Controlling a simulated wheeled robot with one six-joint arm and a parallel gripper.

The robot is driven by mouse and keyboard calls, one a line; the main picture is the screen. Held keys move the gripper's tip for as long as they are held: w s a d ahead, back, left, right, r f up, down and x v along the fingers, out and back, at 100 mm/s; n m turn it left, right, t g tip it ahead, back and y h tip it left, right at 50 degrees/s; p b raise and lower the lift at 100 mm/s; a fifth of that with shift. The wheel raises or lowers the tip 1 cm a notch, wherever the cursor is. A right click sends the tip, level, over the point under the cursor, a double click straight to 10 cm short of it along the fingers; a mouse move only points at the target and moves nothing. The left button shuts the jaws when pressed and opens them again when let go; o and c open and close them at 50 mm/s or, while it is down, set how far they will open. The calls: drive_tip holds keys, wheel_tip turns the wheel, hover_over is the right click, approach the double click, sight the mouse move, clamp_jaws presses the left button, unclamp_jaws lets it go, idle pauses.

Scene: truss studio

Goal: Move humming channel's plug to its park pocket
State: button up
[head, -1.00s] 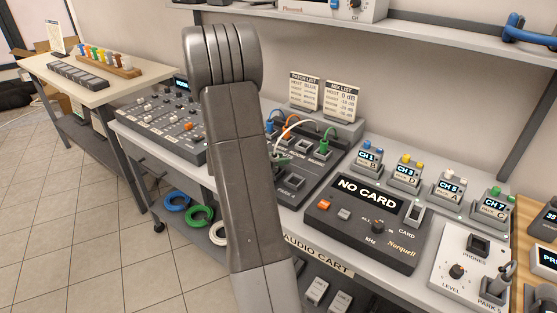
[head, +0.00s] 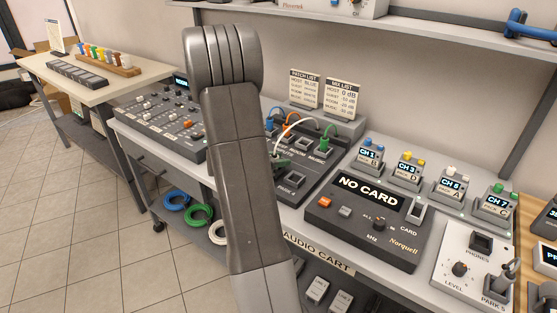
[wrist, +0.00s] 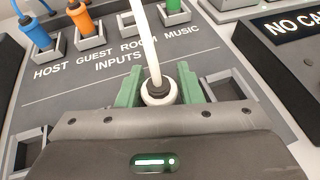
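The white plug (wrist: 158,94) with its white cable (wrist: 147,40) is between the green fingers of my gripper (wrist: 160,84) in the wrist view. The fingers are shut on it, over the panel below the INPUTS label. The ROOM socket (wrist: 150,27) shows behind the cable and looks empty. The blue plug (wrist: 36,32) is in HOST, the orange plug (wrist: 80,18) in GUEST and the green plug (wrist: 176,8) in MUSIC. A park pocket (wrist: 30,147) lies left of my gripper and another (wrist: 228,90) right. In the head view my arm hides most of the pockets.
The NO CARD unit (head: 330,225) stands right of the patch panel. Several small channel boxes (head: 370,160) stand behind it. A mixer (head: 165,122) is left of my arm. Two list cards (head: 323,92) stand behind the panel. A shelf (head: 420,35) runs above.

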drive_tip(key=v, duration=1.1)
drive_tip(key=shift+b, duration=0.35)
idle(0.4)
drive_tip(key=shift+d, duration=0.1)
drive_tip(key=x, duration=0.8)
drive_tip(key=shift+w+d+f, duration=0.1)
drive_tip(key=shift+w+d, duration=0.1)
drive_tip(key=shift+w, duration=0.05)
drive_tip(key=shift+s+a, duration=0.1)
drive_tip(key=shift+a, duration=0.05)
